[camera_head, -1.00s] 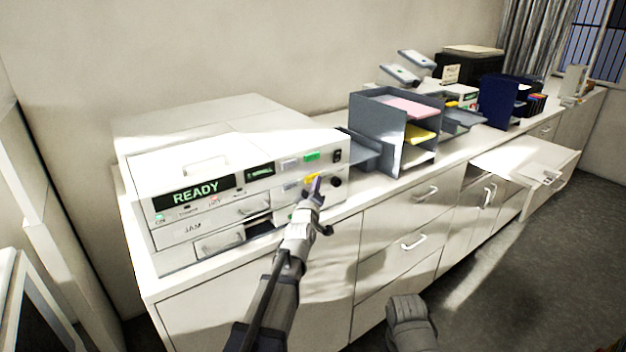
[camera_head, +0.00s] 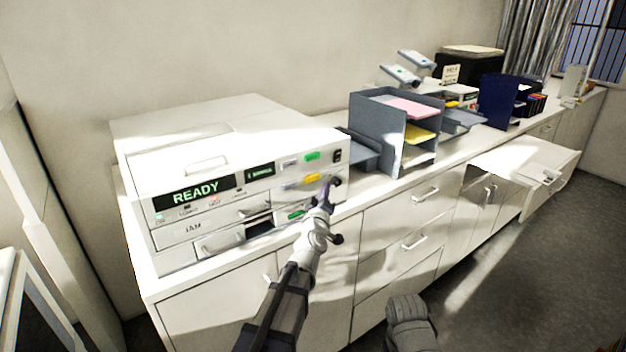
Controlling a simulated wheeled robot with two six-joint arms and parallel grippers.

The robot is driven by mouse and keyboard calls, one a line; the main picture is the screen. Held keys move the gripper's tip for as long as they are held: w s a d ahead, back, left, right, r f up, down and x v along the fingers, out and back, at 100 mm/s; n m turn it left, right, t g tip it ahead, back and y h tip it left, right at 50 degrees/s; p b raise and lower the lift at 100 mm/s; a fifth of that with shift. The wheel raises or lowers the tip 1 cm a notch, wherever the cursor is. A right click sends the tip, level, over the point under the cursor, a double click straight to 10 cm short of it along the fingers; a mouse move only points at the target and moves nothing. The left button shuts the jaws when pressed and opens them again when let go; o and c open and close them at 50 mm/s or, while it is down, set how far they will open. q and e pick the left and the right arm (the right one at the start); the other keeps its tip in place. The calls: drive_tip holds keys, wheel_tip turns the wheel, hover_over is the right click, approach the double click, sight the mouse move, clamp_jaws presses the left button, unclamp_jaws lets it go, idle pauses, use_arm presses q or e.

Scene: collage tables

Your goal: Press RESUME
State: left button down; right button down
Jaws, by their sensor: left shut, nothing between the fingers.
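A white copier-like machine (camera_head: 185,148) stands on the counter at the left. Its display (camera_head: 194,192) reads READY, and a smaller display (camera_head: 262,171) beside it is lit green. Its right panel has a green button (camera_head: 312,156), a yellow button (camera_head: 312,178) and a lower green button (camera_head: 296,214). Button labels are too small to read.
A grey paper organizer (camera_head: 377,125) with pink and yellow sheets stands right of the machine. Further along are a dark blue file holder (camera_head: 500,102) and a black box (camera_head: 468,65). A drawer (camera_head: 525,160) stands open at the right.

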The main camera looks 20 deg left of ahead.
use_arm(q)
drive_tip(key=shift+s+d, duration=0.5)
drive_tip(key=shift+d, duration=0.1)
drive_tip(key=s+d+f+m+g+h, duration=0.45)
drive_tip(key=d+f, duration=0.25)
drive_tip(key=d, duration=0.2)
drive_tip(key=s+d+f+m+g+h, duration=0.35)
drive_tip(key=s+d+f+m, duration=0.25)
drive_tip(key=d, duration=0.3)
drive_tip(key=s+f+m+g+y, duration=0.3)
drive_tip(key=s+f+g, duration=0.5)
drive_tip(key=s, duration=0.5)
drive_tip(key=s+a+f+g+y, duration=0.1)
drive_tip(key=s+a+y, duration=0.1)
drive_tip(key=s, duration=0.3)
drive_tip(key=s+a+f+m+g+y, duration=0.1)
drive_tip(key=s+a+g+y, duration=0.1)
drive_tip(key=s, duration=0.3)
drive_tip(key=shift+s+a+f, duration=0.15)
drive_tip(key=shift+s+f, duration=0.1)
